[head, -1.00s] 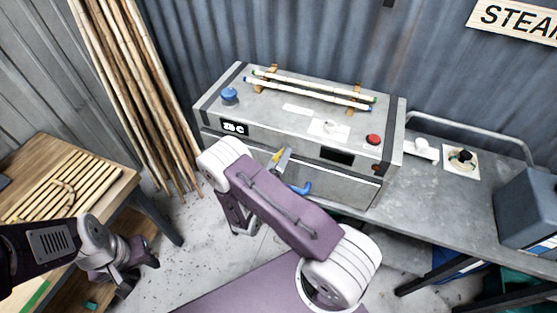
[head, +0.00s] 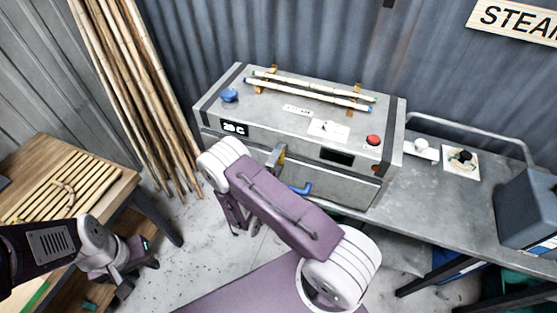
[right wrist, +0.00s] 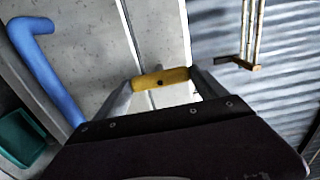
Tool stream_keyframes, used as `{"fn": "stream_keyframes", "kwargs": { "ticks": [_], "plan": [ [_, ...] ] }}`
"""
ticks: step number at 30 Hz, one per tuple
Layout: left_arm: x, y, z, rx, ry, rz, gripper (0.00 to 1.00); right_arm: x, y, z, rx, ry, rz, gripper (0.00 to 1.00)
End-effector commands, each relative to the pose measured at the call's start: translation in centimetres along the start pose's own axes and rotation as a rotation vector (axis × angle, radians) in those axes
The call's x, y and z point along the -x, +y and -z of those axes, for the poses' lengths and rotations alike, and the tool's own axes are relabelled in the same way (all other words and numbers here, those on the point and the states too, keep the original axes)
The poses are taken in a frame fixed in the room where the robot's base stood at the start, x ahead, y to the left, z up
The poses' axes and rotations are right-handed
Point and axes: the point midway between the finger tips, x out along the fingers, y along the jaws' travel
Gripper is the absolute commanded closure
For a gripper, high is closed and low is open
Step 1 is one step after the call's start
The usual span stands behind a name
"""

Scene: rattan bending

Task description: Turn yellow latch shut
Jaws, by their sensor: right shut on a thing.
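The yellow latch (right wrist: 160,78) sits on the front of the grey steam box (head: 225,148). In the right wrist view it lies almost level across the picture, between the fingertips of my right gripper (right wrist: 163,84), which is shut on it. In the head view a small part of the yellow latch (head: 283,155) shows beside my right gripper (head: 276,158), at the box's front; my purple right arm hides much around it. My left gripper (head: 120,290) hangs at the lower left, away from the box; its finger opening is not clear.
A blue handle (head: 300,189) projects from the box front, close to the right gripper. A blue knob (head: 229,95), a red button (head: 373,139) and two canes (head: 310,88) are on top. A wooden table (head: 110,182) with canes stands left.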

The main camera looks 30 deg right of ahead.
Motion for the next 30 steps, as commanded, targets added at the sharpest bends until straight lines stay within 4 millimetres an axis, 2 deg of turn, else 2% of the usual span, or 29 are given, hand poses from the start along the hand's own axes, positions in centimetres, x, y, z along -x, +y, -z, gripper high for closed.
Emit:
{"fn": "stream_keyframes", "kwargs": {
  "ticks": [12, 13, 15, 23, 26, 30],
  "plan": [
    [0.0, 0.0, 0.0, 0.0, 0.0, 0.0, 0.64, 0.0, 0.1, 0.0, 0.009, -0.003, -0.003, 0.59],
    [0.0, 0.0, 0.0, 0.0, 0.0, 0.0, 0.64, 0.0, 0.1, 0.0, 0.009, -0.003, -0.003, 0.16],
    [0.0, 0.0, 0.0, 0.0, 0.0, 0.0, 0.64, 0.0, 0.1, 0.0, 0.009, -0.002, -0.003, 0.0],
    [-0.2, 0.0, 0.0, 0.0, 0.0, 0.0, 0.64, 0.2, 0.2, -0.1, 0.007, -0.003, -0.002, 0.0],
    [-0.8, 0.0, -0.1, 0.0, 0.0, 0.0, 0.64, 1.4, 0.4, -0.2, 0.009, -0.006, -0.002, 0.0],
    [-2.1, 0.0, -0.2, 0.0, 0.0, 0.0, 0.64, 4.2, 0.5, -0.3, 0.007, -0.01, -0.002, 0.0]
  ]
}}
